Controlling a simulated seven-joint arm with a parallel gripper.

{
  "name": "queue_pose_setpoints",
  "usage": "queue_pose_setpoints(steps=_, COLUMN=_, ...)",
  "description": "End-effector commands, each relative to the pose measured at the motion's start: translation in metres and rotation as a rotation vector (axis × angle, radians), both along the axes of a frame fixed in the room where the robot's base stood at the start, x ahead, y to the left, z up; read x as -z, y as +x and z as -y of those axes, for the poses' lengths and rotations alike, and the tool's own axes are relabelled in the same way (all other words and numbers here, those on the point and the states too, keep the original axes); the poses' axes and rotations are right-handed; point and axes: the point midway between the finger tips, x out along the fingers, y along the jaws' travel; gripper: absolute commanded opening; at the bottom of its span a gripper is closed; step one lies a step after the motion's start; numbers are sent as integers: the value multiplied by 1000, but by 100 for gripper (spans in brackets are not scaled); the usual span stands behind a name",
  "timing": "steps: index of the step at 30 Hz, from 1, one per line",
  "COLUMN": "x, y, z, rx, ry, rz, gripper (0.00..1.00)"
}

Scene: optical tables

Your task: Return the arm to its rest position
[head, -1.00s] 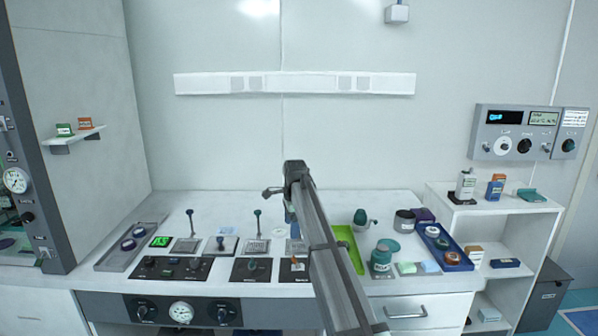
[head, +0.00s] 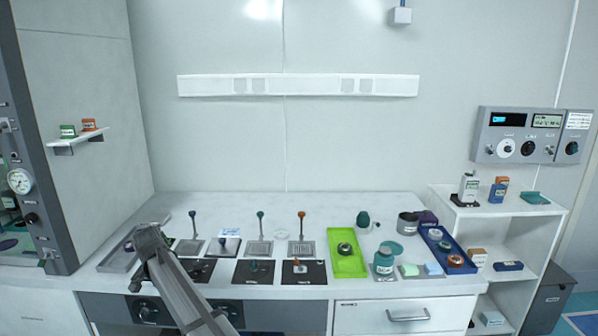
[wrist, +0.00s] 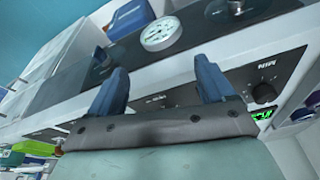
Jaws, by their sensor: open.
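My gripper (wrist: 160,80) shows in the wrist view with its two blue fingers apart and nothing between them. In the head view my arm (head: 172,275) reaches over the left part of the bench, and I cannot make out the fingers there. The arm covers part of the left tray and of the front panel.
The white bench (head: 345,205) carries several levers and black control plates. A green tray (head: 347,266) holds a round piece. A blue tray (head: 429,236), a teal jar (head: 383,260) and small boxes are at the right. A grey cabinet (head: 40,180) stands at the left.

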Motion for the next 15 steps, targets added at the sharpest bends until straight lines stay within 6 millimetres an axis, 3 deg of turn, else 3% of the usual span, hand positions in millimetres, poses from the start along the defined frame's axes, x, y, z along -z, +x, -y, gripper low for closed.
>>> queue_pose_setpoints(steps=9, x=23, y=-48, z=-40, rx=-174, ry=-52, rz=23, gripper=82)
queue_pose_setpoints(steps=15, x=54, y=-62, z=-33, rx=-249, ry=-90, rz=13, gripper=82)
